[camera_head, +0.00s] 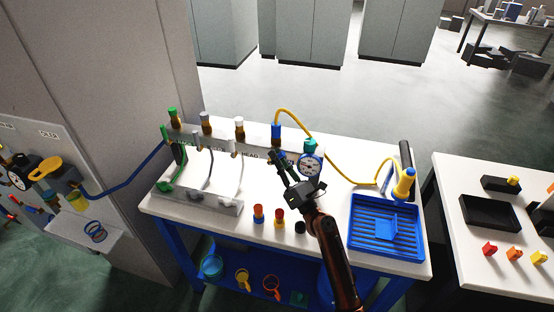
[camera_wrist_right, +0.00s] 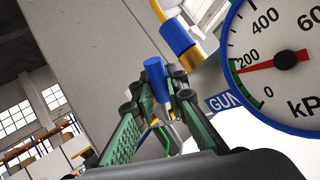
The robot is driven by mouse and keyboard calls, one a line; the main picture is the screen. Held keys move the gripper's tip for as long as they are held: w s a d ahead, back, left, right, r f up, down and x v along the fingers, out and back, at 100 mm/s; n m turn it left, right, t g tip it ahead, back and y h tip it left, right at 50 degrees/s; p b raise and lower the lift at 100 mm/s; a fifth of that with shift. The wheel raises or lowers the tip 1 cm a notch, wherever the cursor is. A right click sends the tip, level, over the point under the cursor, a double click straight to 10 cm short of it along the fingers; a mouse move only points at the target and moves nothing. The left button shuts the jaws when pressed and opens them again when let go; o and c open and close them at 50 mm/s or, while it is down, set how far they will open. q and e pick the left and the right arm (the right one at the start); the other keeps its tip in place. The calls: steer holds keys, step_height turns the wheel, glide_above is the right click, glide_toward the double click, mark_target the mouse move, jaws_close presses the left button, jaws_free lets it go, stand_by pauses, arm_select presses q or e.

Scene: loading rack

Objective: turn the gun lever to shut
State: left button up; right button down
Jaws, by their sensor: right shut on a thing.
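The gun lever shows in the right wrist view as a blue-capped handle (camera_wrist_right: 156,78) between the fingers of my right gripper (camera_wrist_right: 160,92). The gripper is shut on it. In the head view my right gripper (camera_head: 280,163) is at the back panel, just left of the round gauge (camera_head: 311,165), and hides the lever. A blue label reading GUN (camera_wrist_right: 222,102) sits beside the gripper in the wrist view. The gauge (camera_wrist_right: 285,62) there has a blue rim, and its red needle points left, a little below 200. My left gripper is not in view.
The blue gun (camera_head: 404,184) with its yellow hose (camera_head: 345,180) stands by a blue tray (camera_head: 358,240). Several capped valves line the panel to the left. Orange and red fittings (camera_head: 258,214) stand on the white bench (camera_head: 330,262) near my right forearm.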

steer(key=shift+f, duration=0.1)
steer(key=c, duration=2.2)
jaws_free()
steer(key=s+d, duration=0.3)
steer(key=s, duration=0.1)
steer(key=s+d+f, duration=0.1)
steer(key=s+d, duration=0.2)
steer(key=s, duration=0.2)
steer(key=s+d+f, duration=0.1)
steer(key=s+d, duration=0.2)
steer(key=s, duration=0.1)
steer(key=shift+s+f, duration=0.15)
steer(key=shift+s, duration=0.25)
steer(key=shift+c, duration=0.2)
